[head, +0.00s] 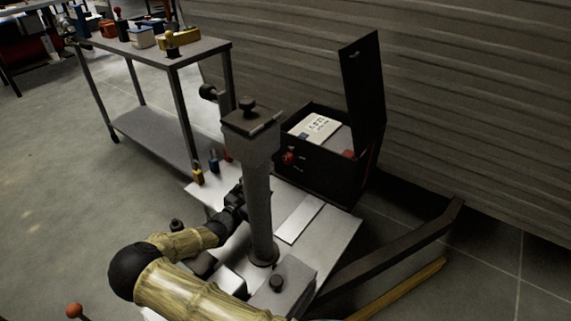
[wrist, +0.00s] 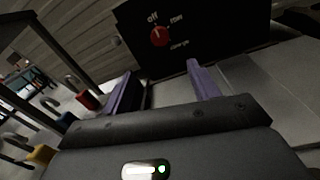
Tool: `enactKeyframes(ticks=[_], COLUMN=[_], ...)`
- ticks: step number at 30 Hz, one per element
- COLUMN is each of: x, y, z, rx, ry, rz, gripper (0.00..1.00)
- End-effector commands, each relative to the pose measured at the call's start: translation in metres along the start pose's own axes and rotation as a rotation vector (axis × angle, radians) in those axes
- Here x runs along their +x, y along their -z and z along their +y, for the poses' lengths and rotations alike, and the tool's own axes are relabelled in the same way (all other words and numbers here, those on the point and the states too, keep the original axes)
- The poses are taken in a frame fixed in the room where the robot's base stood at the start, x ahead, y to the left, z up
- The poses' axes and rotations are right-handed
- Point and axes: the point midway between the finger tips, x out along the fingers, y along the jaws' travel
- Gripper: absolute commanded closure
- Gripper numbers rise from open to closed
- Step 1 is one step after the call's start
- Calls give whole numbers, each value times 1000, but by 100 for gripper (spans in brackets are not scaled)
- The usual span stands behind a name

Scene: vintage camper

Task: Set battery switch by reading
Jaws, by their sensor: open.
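A black box (head: 310,178) with its lid (head: 362,90) raised stands by the corrugated wall. A red rotary knob (head: 288,157) is on its front. In the wrist view the knob (wrist: 159,37) sits among the labels "off", "tow" and what looks like "charge"; its pale mark seems to point up towards "off". A pale card or meter (head: 314,126) with a number, too small to read surely, lies in the box top. My gripper (wrist: 160,70) is open and empty, facing the box front, with the knob ahead beyond the fingertips. In the head view a post mostly hides it.
A grey upright post (head: 260,190) stands close to my arm. Red, blue and yellow padlocks (head: 197,176) are left of it. A metal table (head: 190,52) with small objects is at the back left. A dark beam (head: 400,245) slopes along the right.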

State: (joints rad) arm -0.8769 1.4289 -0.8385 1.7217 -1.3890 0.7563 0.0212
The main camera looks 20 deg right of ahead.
Motion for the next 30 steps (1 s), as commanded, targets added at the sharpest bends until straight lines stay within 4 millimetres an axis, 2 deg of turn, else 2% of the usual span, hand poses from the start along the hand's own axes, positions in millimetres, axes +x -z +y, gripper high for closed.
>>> enactKeyframes(ticks=[24,30], x=[139,162], y=[3,1], z=[-2,-1], rx=[4,4], ry=[4,3], rz=[-1,0], gripper=[40,40])
